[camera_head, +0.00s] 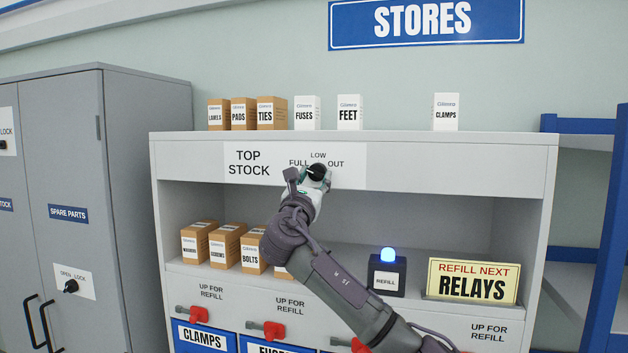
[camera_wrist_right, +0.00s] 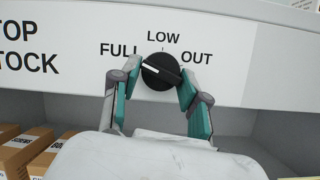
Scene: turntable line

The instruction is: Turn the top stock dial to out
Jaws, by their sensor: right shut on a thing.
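The top stock dial (camera_head: 317,171) is a round black knob on a white label marked FULL, LOW and OUT, on the upper front panel of the shelf unit. It also shows in the right wrist view (camera_wrist_right: 161,73), where its white pointer line points left, toward FULL. My right gripper (camera_wrist_right: 160,80) has its two fingers on either side of the knob, shut on it. In the head view my right gripper (camera_head: 315,176) reaches up to the dial from below and covers part of it. My left gripper is not in view.
Small boxes stand on top of the unit and on the shelf below. A blue-lit refill lamp (camera_head: 387,272) and a yellow RELAYS sign (camera_head: 472,281) are on the shelf. Red handles (camera_head: 273,331) line the lower front. A grey cabinet (camera_head: 70,200) stands left.

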